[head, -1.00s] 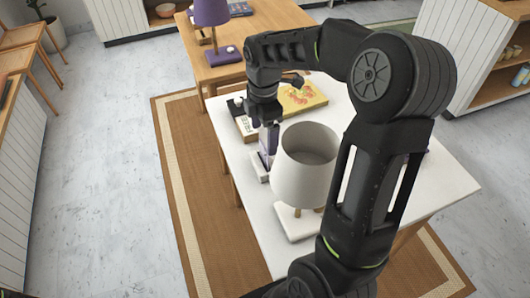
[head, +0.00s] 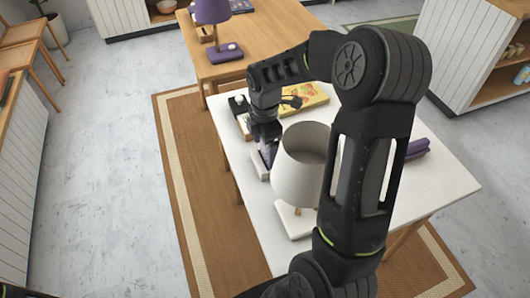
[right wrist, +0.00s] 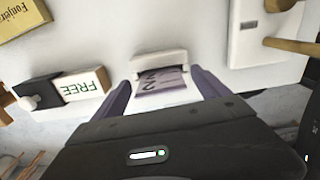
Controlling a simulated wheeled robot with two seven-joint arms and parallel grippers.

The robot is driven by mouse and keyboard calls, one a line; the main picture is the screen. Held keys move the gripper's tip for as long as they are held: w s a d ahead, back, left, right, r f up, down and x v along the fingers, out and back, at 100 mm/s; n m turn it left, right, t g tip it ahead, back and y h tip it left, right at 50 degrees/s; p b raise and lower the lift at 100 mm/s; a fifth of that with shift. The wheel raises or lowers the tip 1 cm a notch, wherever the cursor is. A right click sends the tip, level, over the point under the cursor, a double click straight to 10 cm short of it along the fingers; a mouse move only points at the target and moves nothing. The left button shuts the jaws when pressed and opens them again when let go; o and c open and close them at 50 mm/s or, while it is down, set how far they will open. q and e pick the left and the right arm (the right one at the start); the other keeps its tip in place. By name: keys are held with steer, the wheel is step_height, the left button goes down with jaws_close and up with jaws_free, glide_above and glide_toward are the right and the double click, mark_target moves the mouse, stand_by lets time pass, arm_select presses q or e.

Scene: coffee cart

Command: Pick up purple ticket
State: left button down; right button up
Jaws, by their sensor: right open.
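The purple ticket (right wrist: 165,82) lies flat, partly out of a slot in a small white holder (right wrist: 160,62), in the right wrist view. The ticket has dark printing on it. My right gripper (right wrist: 161,80) is open, with one purple-grey finger on each side of the ticket and holder. I cannot tell whether the fingers touch either. In the head view the white holder (head: 259,165) shows at the table's left edge, and my right gripper (head: 268,153) hides most of the ticket there. My left gripper is not in view.
A white lamp (head: 298,170) stands just right of the gripper on the white table (head: 440,190). A block marked FREE (right wrist: 85,84) lies left of the holder. A yellow box (head: 303,97) lies behind.

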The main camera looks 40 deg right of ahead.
steer(key=shift+f, duration=0.65)
steer(key=shift+c, duration=0.3)
steer(key=c, duration=1.3)
